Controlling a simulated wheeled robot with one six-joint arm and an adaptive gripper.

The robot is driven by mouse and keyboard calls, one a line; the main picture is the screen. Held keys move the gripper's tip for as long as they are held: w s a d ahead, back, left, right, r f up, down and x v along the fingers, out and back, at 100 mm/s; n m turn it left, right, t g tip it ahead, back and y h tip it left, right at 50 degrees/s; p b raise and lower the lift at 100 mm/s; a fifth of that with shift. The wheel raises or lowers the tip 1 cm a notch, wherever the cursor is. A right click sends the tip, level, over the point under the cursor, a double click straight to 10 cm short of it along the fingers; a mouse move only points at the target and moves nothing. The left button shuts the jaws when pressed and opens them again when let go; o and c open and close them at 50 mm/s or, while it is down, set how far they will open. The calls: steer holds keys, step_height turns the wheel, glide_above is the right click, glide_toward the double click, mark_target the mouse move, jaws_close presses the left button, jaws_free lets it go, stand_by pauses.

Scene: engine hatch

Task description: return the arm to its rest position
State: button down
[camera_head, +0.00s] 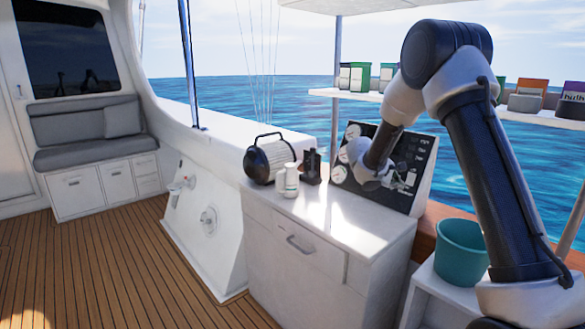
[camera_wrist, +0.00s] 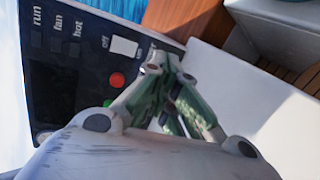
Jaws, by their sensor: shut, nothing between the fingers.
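My arm reaches over the white counter (camera_head: 345,222) in the head view, bent high at the elbow with the forearm angled down. My gripper (camera_head: 405,183) is at the front of the dark control panel (camera_head: 412,155), partly hidden by the wrist. In the wrist view my gripper (camera_wrist: 168,75) is shut and empty, its green-grey fingers drawn together. The panel (camera_wrist: 65,85) fills the left of that view, with a red button (camera_wrist: 117,80) and a white switch (camera_wrist: 124,46) close to the fingers. I cannot tell whether the fingertips touch the panel.
A lantern-like device (camera_head: 268,160), a white canister (camera_head: 291,180) and a dark handheld holder (camera_head: 312,166) stand on the counter's left. A teal bucket (camera_head: 460,252) sits beside my arm. A shelf (camera_head: 525,119) with several boxes is behind it. The wooden deck (camera_head: 120,265) is clear.

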steer(key=s+d+r+m+g+y, duration=0.1)
steer(key=s+d+r+m+g, duration=0.15)
steer(key=s, duration=0.85)
steer(key=s+d+r+m+g+y, duration=0.15)
steer(key=s+g, duration=0.25)
steer(key=s, duration=0.8)
steer(key=s+a+r+m+t+y, duration=0.1)
steer(key=s+a+r+y, duration=0.1)
steer(key=s, duration=0.6)
steer(key=s+a+r+m+t+y, duration=0.1)
steer(key=s+a+r+t+y, duration=0.1)
steer(key=s+a+r, duration=0.2)
steer(key=s+a+r+m+t+y, duration=0.2)
steer(key=s+a+r, duration=0.1)
steer(key=s, duration=0.8)
steer(key=shift+s+r+y, duration=0.35)
steer(key=shift+r, duration=0.4)
